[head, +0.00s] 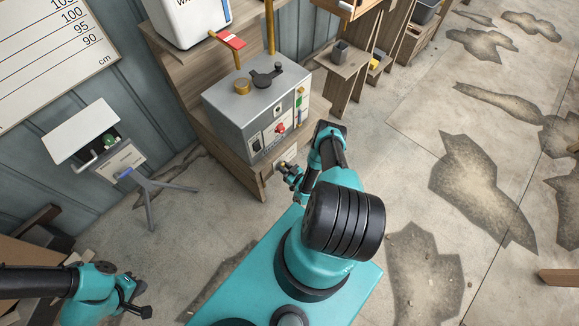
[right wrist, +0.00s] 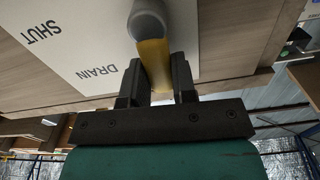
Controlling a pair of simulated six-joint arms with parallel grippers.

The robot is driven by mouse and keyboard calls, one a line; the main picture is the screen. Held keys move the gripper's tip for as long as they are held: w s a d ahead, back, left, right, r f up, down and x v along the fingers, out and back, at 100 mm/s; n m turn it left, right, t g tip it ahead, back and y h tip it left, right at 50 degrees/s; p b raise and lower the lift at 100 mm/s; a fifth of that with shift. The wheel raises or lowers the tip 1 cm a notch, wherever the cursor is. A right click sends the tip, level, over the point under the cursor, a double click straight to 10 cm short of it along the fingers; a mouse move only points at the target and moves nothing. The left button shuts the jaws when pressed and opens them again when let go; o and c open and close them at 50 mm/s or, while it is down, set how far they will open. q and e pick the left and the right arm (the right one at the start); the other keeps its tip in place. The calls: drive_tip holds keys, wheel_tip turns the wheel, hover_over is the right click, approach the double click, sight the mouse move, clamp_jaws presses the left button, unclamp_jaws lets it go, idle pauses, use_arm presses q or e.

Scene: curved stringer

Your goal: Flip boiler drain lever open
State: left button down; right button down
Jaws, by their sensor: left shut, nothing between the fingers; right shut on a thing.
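The boiler (head: 262,112) is a grey box on a wooden stand in the head view. In the right wrist view the drain lever (right wrist: 154,62) is a yellow bar joined to a round grey pivot (right wrist: 148,20). A white plate (right wrist: 85,50) beside it reads SHUT and DRAIN, upside down in this view. My right gripper (right wrist: 157,80) is shut on the lever, a finger on each side. In the head view my right gripper (head: 288,172) is low at the boiler's front, and the lever is mostly hidden there. My left gripper (head: 138,300) is shut and empty at lower left.
The boiler's front has several controls, including a red knob (head: 281,128). A white box on a tripod (head: 150,190) stands to the left. A wooden shelf (head: 345,62) is to the right. The floor at right is mostly open.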

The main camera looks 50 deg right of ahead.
drive_tip(key=shift+a+n, duration=0.2)
drive_tip(key=shift+n, duration=0.2)
drive_tip(key=c, duration=0.9)
unclamp_jaws()
drive_tip(key=shift+s, duration=0.15)
drive_tip(key=s, duration=1.1)
drive_tip(key=s+a, duration=0.1)
drive_tip(key=s, duration=0.5)
